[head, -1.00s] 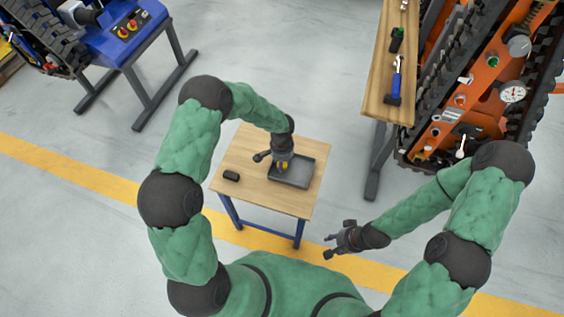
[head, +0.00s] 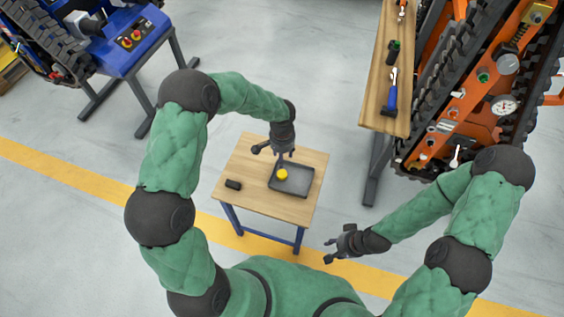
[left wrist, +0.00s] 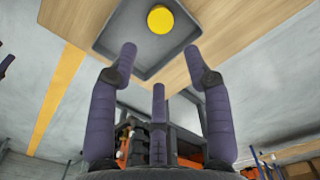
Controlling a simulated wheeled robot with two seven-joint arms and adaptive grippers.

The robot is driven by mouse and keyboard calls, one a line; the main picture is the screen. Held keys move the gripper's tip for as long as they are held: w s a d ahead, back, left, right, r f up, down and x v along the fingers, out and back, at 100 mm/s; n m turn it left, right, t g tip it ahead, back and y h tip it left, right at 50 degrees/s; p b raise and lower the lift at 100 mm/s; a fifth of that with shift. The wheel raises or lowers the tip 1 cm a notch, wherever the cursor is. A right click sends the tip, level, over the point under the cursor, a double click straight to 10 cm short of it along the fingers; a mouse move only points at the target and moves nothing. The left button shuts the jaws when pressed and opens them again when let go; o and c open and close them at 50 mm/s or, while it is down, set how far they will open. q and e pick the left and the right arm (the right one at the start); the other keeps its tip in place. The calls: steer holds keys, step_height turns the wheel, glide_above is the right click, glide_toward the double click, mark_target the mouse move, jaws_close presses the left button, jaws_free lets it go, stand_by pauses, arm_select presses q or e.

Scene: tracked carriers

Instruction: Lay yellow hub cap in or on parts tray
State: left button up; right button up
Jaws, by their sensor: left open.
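The yellow hub cap (head: 282,174) lies in the left part of the grey parts tray (head: 303,191), which sits on the small wooden table. In the left wrist view the round yellow hub cap (left wrist: 160,19) lies inside the tray (left wrist: 112,50), apart from my fingers. My left gripper (head: 277,153) is above the far left edge of the tray; its spread, empty fingers show in the left wrist view (left wrist: 160,65). My right gripper (head: 331,251) is off the table, at its front right, with its fingers spread and nothing between them.
A small dark object (head: 233,185) lies on the left of the small table (head: 251,200). A wooden bench (head: 379,112) with tools stands at the back right, beside an orange tracked carrier (head: 465,112). A blue machine (head: 125,47) stands at the back left.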

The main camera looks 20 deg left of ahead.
arm_select(q)
steer(key=s+d+f+n+h, duration=0.1)
steer(key=s+d+f, duration=0.1)
steer(key=s+f, duration=0.1)
steer(key=s+d+f+h, duration=0.1)
steer(key=s+f, duration=0.2)
steer(key=s, duration=0.1)
steer(key=s+d+f+n+h, duration=0.1)
steer(key=s+d+f, duration=0.1)
steer(key=s+f, duration=0.1)
steer(key=shift+s+d+f+n+g+h, duration=0.15)
steer(key=shift+s+d+n+g+h, duration=0.15)
steer(key=shift+s, duration=0.4)
steer(key=s+f+n+t, duration=0.1)
steer(key=s+f+n, duration=0.2)
steer(key=s, duration=0.8)
steer(key=shift+s+d+n, duration=0.15)
steer(key=shift+s+n, duration=0.1)
steer(key=shift+n, duration=0.25)
